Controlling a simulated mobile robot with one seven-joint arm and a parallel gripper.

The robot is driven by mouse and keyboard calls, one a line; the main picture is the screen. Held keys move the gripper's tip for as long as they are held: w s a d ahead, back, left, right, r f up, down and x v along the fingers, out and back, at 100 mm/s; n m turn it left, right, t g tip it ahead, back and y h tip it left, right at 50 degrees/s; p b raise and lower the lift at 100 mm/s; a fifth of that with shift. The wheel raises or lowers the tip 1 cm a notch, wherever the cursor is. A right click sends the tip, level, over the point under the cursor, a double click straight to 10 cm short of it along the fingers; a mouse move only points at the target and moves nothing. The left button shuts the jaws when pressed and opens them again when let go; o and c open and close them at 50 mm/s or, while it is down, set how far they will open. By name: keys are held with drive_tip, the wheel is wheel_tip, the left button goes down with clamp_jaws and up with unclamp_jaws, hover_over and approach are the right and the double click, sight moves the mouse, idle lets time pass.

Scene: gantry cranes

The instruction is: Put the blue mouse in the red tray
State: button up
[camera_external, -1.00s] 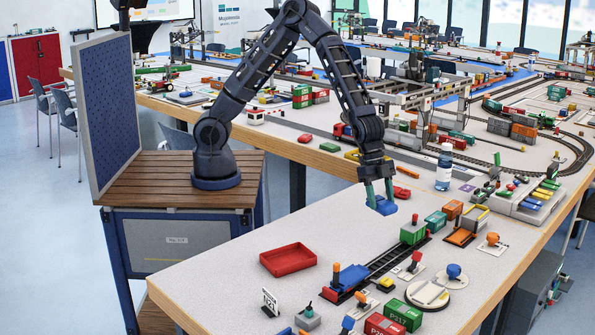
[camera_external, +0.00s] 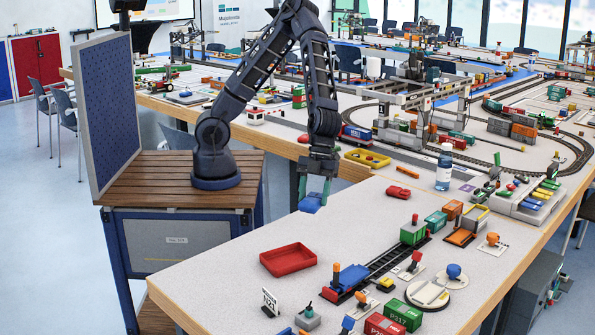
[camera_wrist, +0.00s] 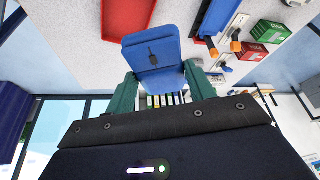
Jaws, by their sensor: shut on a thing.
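The blue mouse (camera_external: 311,202) is held between the green fingertips of my gripper (camera_external: 314,190), above the near table and behind the tray. In the wrist view the mouse (camera_wrist: 152,50) shows its broad blue face and dark wheel, with a green finger of my gripper (camera_wrist: 155,88) on each side. The red tray (camera_external: 289,272) lies on the near table, lower left of the mouse in the outside view, and looks empty there. Part of the tray (camera_wrist: 127,32) shows at the top of the wrist view.
A blue toy locomotive (camera_external: 346,280) on a track stands right of the tray. A number sign (camera_external: 270,301) stands in front of it. A red mouse-like piece (camera_external: 398,192) and a water bottle (camera_external: 445,168) are farther back. The tabletop between my gripper and the tray is clear.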

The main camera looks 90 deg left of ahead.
drive_tip(key=s+m+g, duration=0.1)
drive_tip(key=s+m, duration=0.3)
drive_tip(key=s, duration=0.3)
drive_tip(key=y, duration=0.1)
approach(285, 264)
drive_tip(key=x, duration=0.5)
drive_tip(key=shift+a+f, duration=0.1)
drive_tip(key=shift+f, duration=0.05)
drive_tip(key=shift+f, duration=0.1)
drive_tip(key=o, duration=0.7)
drive_tip(key=v, duration=1.2)
drive_tip(key=shift+w, duration=0.2)
